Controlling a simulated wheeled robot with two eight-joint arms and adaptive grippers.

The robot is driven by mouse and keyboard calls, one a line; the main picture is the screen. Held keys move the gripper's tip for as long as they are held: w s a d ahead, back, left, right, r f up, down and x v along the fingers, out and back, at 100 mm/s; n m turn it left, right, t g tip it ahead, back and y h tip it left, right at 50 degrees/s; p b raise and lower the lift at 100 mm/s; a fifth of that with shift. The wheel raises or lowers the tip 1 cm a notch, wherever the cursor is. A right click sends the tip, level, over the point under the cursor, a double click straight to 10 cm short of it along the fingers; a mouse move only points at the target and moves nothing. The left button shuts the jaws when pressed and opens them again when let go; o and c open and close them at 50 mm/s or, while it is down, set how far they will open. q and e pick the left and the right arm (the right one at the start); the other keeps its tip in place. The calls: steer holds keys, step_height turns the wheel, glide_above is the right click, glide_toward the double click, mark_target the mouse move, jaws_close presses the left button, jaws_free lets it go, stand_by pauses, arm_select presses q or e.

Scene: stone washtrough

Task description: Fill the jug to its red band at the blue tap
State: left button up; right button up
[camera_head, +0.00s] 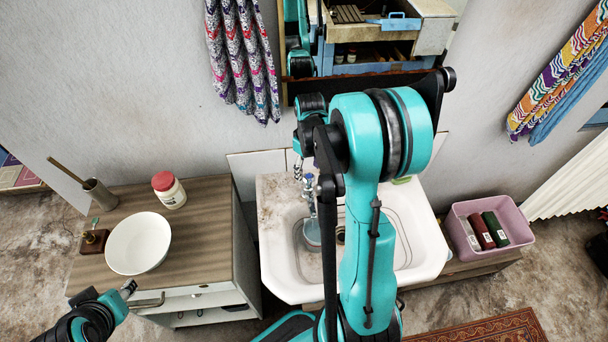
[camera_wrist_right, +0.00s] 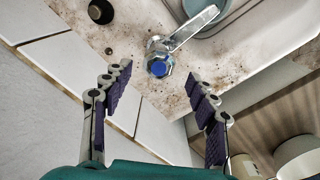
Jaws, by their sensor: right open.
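The blue tap (camera_wrist_right: 158,67) is chrome with a blue cap in the right wrist view. Its spout runs to the upper right over the basin. My right gripper (camera_wrist_right: 160,84) is open, its two fingers on either side of the tap's cap in that picture; I cannot tell whether they touch it. In the head view the tap (camera_head: 309,200) shows beside my right arm. A pale bluish vessel, apparently the jug (camera_head: 312,232), stands in the basin below the spout, partly hidden; its red band is not visible. My left gripper (camera_head: 128,289) is at the lower left, its jaws unclear.
The white sink (camera_head: 427,235) is partly covered by my right arm. A wooden-topped cabinet (camera_head: 205,215) at left holds a white bowl (camera_head: 138,243), a red-lidded jar (camera_head: 168,190) and a soap dispenser (camera_head: 94,240). A pink bin (camera_head: 462,247) stands at right.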

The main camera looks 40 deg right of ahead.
mark_target(309, 176)
step_height(309, 176, down, 3)
steer(key=shift+d+b, duration=0.15)
steer(key=shift+b, duration=0.15)
steer(key=shift+f, duration=0.45)
steer(key=c, duration=1.2)
steer(key=shift+o, duration=0.2)
steer(key=shift+m+b, duration=0.4)
steer(key=shift+m, duration=1.2)
